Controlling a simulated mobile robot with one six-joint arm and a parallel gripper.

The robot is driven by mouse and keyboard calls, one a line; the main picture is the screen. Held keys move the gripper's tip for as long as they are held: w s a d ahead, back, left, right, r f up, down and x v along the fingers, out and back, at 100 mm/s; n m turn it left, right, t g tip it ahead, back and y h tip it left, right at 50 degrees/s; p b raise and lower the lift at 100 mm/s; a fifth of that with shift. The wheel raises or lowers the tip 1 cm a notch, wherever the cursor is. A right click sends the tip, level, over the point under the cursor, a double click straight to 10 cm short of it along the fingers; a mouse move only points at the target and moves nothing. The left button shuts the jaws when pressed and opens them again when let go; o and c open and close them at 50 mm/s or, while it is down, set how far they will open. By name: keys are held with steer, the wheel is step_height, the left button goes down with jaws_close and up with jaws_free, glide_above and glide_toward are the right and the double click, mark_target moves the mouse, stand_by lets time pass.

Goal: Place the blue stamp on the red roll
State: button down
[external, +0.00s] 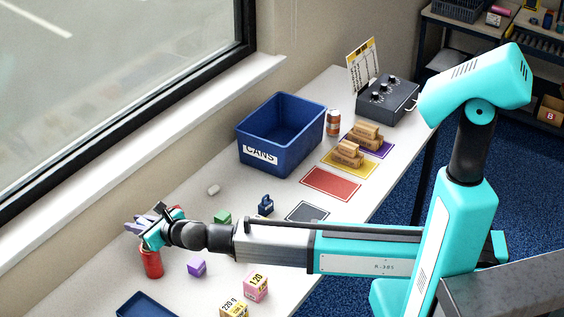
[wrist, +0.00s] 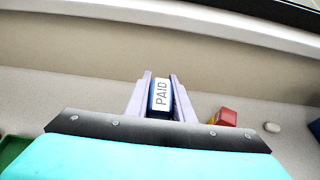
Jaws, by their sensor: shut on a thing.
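My gripper (wrist: 161,88) has pale lilac fingers, shut on the blue stamp (wrist: 152,104), whose white face reads PAID. In the external view my gripper (external: 138,226) is at the left of the bench, and I cannot make out the stamp there. A red roll (external: 151,264) stands upright on the bench just below my gripper, its top partly covered by the gripper. I cannot tell whether the stamp touches it. The roll is not visible in the wrist view.
A red block (wrist: 228,117) and a small white piece (wrist: 272,127) lie right of my gripper. A purple block (external: 197,267), a green block (external: 222,218) and a dark blue handled object (external: 265,206) stand nearby. The blue CANS bin (external: 257,157) is farther back. A window wall borders the bench.

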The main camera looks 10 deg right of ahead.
steer(key=shift+w+a+f+p, duration=0.1)
steer(key=shift+a+f+p, duration=0.15)
steer(key=shift+f, duration=0.65)
steer(key=shift+w+a+f+p, duration=0.1)
steer(key=shift+f+p, duration=0.2)
steer(key=shift+f, duration=0.6)
steer(key=shift+f, duration=0.2)
steer(key=c, duration=1.5)
jaws_free()
steer(key=shift+c, duration=0.2)
steer(key=shift+r, duration=0.2)
steer(key=b+v, duration=0.2)
steer(key=v, duration=1)
steer(key=shift+w, duration=0.1)
